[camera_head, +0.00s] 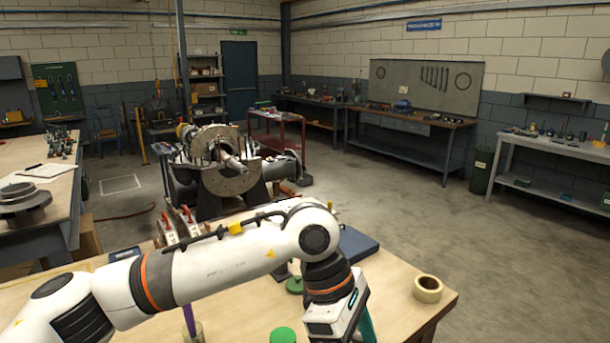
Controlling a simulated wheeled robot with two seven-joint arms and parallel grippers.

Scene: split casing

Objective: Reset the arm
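My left arm comes in from the lower left and reaches across the wooden workbench (395,300), its elbow raised and its wrist bent downward. The hand of my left gripper (338,316) is at the bottom edge, over the bench. Its fingers are not visible, so I cannot tell whether it is open or shut. A teal item (366,326) shows just right of the hand; I cannot tell whether they touch. My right arm and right gripper are not in view.
A tape roll (428,289) lies near the bench's right corner. A dark blue case (356,243) is behind my wrist. Green round items (283,335) and a purple-handled tool (189,320) are near the front. A large split casing (225,175) stands beyond; the floor at right is clear.

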